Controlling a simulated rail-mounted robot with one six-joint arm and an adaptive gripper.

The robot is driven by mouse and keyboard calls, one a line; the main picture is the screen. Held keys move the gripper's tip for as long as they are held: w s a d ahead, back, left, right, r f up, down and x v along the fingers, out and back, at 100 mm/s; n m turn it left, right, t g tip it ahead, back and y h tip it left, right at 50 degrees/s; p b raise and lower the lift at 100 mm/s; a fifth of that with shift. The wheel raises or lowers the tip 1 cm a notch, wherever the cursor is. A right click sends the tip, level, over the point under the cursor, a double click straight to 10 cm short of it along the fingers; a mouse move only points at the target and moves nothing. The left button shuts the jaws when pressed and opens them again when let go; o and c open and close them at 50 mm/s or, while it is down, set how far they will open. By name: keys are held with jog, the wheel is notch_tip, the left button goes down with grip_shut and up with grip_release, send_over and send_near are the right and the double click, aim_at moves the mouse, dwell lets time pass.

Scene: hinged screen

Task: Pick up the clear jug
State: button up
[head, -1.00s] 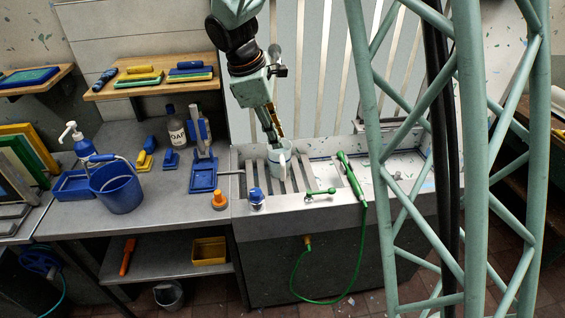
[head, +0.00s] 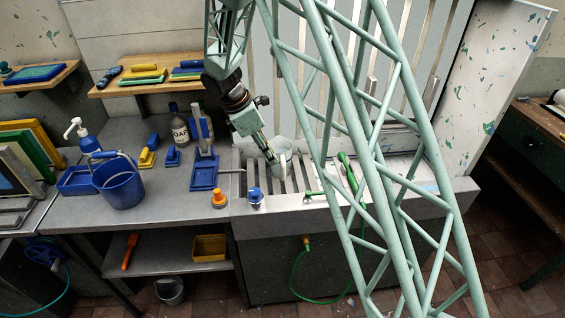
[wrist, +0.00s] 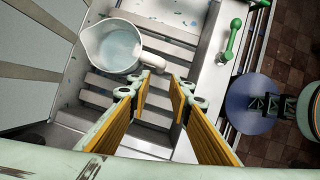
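The clear jug (wrist: 108,48) shows in the wrist view at upper left, its round mouth facing the camera. It is over the slatted rack, and its pale handle (wrist: 154,62) points toward my fingertips. In the head view the jug (head: 287,150) is at the sink's left part, partly hidden by my gripper (head: 272,163). My gripper (wrist: 160,90) is open, its two yellow-lined fingers apart with nothing between them. The jug lies beyond the fingertips, up and left in the wrist view. Whether a finger touches the handle is not clear.
A green spray handle (head: 348,172) and a green tap lever (wrist: 230,40) are right of the jug. A blue-capped item (head: 255,196) stands at the sink's front left corner. A blue bucket (head: 122,182) and bottles crowd the left counter. My lattice mast hides part of the sink.

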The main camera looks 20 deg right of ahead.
aim_at(284, 178)
jog(key=shift+w+f, duration=0.1)
jog(key=shift+f, duration=0.15)
jog(key=shift+b+x, duration=0.4)
jog(key=shift+x, duration=3.9)
jog(key=shift+b+x, duration=0.3)
jog(key=shift+x, duration=2.25)
jog(key=shift+c, duration=0.5)
grip_shut()
